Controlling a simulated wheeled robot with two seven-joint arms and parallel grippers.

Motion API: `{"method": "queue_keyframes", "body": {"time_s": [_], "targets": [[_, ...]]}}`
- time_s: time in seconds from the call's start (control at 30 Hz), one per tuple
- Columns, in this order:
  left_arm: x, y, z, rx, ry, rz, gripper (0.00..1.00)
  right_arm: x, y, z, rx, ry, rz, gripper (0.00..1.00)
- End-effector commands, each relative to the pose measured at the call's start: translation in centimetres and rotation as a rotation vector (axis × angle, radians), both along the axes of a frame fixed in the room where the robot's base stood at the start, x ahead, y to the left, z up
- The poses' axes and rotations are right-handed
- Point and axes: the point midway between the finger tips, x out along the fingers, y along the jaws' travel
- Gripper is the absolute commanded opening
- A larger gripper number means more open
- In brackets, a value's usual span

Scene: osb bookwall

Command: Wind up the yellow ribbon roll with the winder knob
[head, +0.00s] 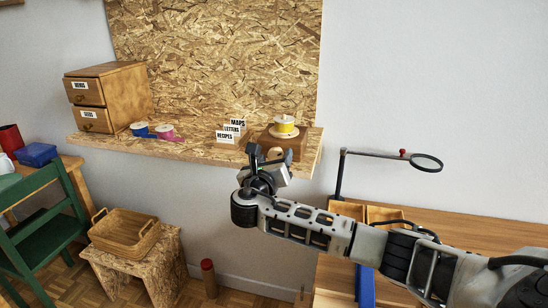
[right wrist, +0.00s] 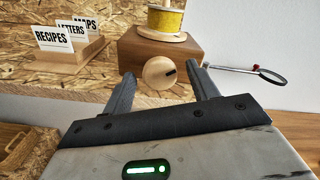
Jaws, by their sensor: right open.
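The roll also shows in the right wrist view (right wrist: 165,20), above the box (right wrist: 190,53). The round wooden winder knob (right wrist: 159,73), with a dark mark on it, is on the box's front face. My right gripper (right wrist: 162,78) is open, with the knob appearing between its fingers; I cannot tell whether they touch it. In the head view, my right gripper (head: 261,155) is in front of the box and hides the knob. My left gripper is not in view.
A card holder labelled Maps, Letters and Recipes (head: 228,132) stands left of the winder box. Blue (head: 140,129) and pink (head: 164,131) ribbon spools lie farther left, beside a drawer cabinet (head: 109,94). A magnifier on an arm (head: 426,162) is at the right.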

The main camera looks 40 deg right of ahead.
Motion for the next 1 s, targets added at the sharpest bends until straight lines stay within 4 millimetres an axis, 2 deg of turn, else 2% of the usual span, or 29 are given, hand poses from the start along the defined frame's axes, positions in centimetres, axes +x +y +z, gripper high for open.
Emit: {"method": "queue_keyframes", "body": {"time_s": [0.33, 0.37, 0.5, 0.77, 1.0], "targets": [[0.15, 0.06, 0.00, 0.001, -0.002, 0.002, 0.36, 0.30, -0.36, -0.03, 0.000, 0.000, 0.001, 0.59], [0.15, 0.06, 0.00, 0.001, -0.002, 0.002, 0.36, 0.29, -0.37, -0.02, 0.000, 0.000, 0.001, 0.53], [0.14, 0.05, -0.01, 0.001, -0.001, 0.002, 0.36, 0.28, -0.36, -0.02, 0.000, 0.000, 0.000, 0.14], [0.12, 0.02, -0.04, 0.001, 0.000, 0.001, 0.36, 0.27, -0.33, -0.05, 0.009, -0.011, 0.000, 0.14], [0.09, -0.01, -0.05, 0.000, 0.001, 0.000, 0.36, 0.23, -0.33, -0.11, 0.075, -0.086, 0.000, 0.14]]}}
